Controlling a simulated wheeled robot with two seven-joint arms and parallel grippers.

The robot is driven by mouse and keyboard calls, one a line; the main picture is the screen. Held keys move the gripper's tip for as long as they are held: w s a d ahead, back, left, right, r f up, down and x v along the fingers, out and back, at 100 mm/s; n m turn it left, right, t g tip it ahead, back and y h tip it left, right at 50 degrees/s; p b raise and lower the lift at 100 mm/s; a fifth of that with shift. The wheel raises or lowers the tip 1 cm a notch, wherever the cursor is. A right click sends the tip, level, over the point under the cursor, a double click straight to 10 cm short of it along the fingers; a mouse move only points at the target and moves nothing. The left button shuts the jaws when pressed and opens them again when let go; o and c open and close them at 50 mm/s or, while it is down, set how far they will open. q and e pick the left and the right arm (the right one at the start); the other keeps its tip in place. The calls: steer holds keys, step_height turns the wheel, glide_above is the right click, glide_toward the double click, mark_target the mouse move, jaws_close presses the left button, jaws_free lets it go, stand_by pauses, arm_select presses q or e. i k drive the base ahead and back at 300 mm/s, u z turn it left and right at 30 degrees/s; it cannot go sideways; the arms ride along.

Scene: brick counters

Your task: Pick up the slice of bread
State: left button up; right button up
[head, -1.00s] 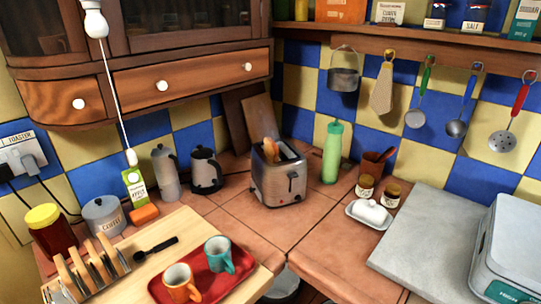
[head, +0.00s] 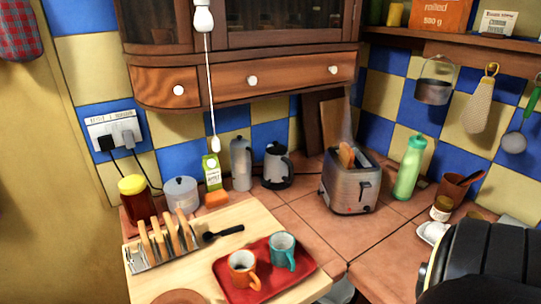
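A slice of bread (head: 346,156) sticks up out of a slot of the metal toaster (head: 352,192) on the tiled counter. Several more slices (head: 162,240) stand upright in a toast rack (head: 150,262) on the wooden board at the lower left. Neither of my grippers shows in the head view. A large black rounded part at the lower right looks like part of my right arm; its gripper is out of frame.
A red tray (head: 300,278) with an orange mug (head: 242,268) and a teal mug (head: 283,249) lies on the board (head: 262,208). A green bottle (head: 409,168) stands right of the toaster. A pull cord (head: 210,85) hangs at the back left.

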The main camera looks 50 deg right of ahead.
mark_target(347, 157)
steer(key=u, duration=0.8)
steer(key=k, duration=1.05)
steer(key=z, duration=0.85)
